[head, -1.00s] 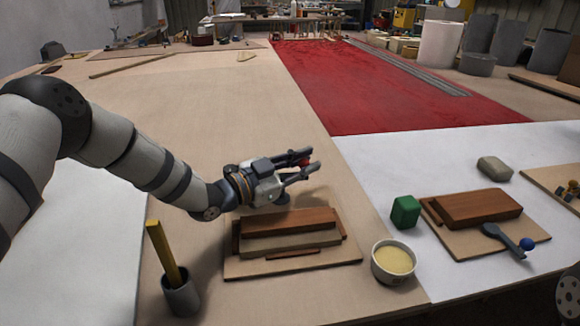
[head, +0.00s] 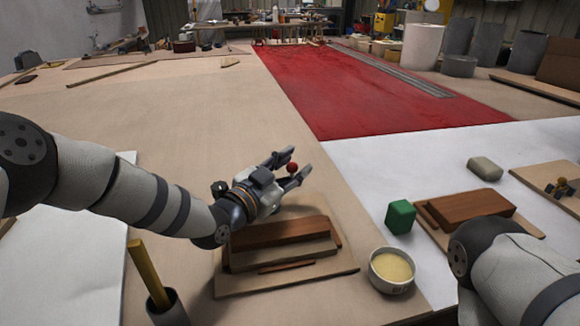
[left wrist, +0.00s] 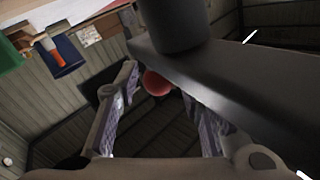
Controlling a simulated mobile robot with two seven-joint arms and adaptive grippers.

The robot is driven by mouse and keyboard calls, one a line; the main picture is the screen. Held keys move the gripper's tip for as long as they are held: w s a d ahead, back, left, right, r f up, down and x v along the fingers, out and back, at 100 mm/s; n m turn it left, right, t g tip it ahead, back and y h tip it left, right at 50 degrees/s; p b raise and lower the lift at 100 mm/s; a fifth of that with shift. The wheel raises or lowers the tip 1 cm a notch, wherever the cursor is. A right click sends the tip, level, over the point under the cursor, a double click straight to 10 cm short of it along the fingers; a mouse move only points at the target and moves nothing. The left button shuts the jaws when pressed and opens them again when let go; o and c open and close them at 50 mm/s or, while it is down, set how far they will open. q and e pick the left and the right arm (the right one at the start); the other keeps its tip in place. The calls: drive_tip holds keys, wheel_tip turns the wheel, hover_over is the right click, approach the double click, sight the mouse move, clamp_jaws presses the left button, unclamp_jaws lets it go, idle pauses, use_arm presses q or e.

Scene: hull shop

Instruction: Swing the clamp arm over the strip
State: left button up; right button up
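My left gripper (head: 292,168) is over the far edge of the left board, behind the wood block (head: 280,230). Its fingers are apart, with a red ball knob (head: 292,167) between them. In the left wrist view the red knob (left wrist: 156,84) shows between the fingers, with gaps beside it. A dark bar (left wrist: 225,85) with a round post crosses that view above the knob; it looks like the clamp arm. The gripper hides most of the clamp in the head view. A paler wood strip (head: 282,251) lies along the block's near side. My right gripper is out of view.
My right arm covers part of the right board (head: 434,227).

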use_arm(q)
wheel_tip(320, 180, up, 10)
drive_tip(key=shift+f, duration=0.1)
idle(0.4)
